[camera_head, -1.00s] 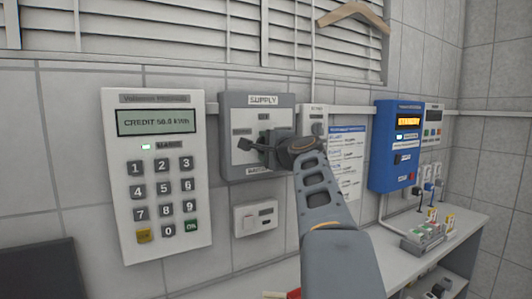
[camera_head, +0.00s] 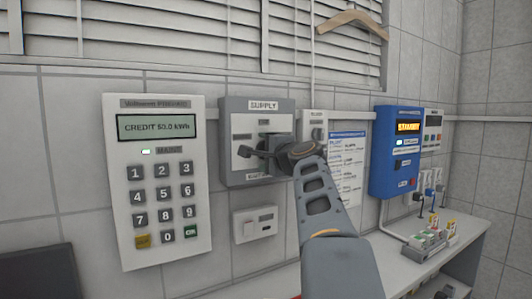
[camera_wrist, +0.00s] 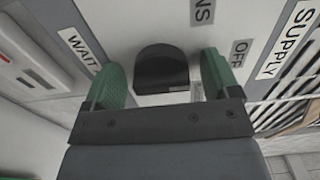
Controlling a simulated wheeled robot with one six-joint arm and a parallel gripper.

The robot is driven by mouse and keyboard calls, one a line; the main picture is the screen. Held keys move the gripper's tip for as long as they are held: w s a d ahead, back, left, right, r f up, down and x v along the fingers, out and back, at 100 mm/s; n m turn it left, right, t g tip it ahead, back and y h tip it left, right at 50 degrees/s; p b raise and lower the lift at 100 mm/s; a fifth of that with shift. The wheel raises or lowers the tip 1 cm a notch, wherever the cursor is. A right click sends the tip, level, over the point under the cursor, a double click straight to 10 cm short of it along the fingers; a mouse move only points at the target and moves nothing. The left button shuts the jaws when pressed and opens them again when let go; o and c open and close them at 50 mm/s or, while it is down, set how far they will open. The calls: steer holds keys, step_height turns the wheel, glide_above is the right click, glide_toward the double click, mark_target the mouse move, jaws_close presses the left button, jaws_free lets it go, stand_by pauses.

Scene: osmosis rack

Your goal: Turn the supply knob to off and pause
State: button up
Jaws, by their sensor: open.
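The supply box (camera_head: 231,108) is a grey wall box with a white face and a SUPPLY label, in the middle of the head view. Its dark knob (camera_wrist: 161,69) shows in the wrist view between the two green fingers of my gripper (camera_wrist: 163,80). The fingers are apart, with a visible gap on each side of the knob. Labels around it read WAIT, OFF and one ending in NS. In the head view my gripper (camera_head: 256,150) is in front of the box face and hides much of the knob, so its pointing direction is unclear.
A keypad meter (camera_head: 157,215) showing CREDIT 50.0 kWh hangs to the left. A switched socket (camera_head: 254,225) sits below the box. A small box (camera_head: 313,122), a printed sheet (camera_head: 347,160) and a blue unit (camera_head: 396,160) are to the right, above a bench.

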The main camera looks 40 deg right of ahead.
steer(key=s+a+b, duration=0.2)
steer(key=s, duration=1.1)
steer(key=shift+s, duration=0.35)
steer(key=w+a+f+n+g+y+p, duration=0.45)
steer(key=a+f+n+g+p, duration=0.3)
steer(key=a+f, duration=0.45)
steer(key=s+a+f+n+g+h+p, duration=0.1)
steer(key=s+a+f+n+g+p, duration=0.2)
steer(key=f+n, duration=0.3)
steer(key=s+a+f+n+g+h+p, duration=0.1)
steer(key=s+a+f+n+g+p, duration=0.2)
steer(key=f, duration=0.6)
steer(key=shift+s+a+n+g+p, duration=0.35)
steer(key=shift+s+a+n+p, duration=0.6)
steer(key=shift+s+a+n, duration=0.65)
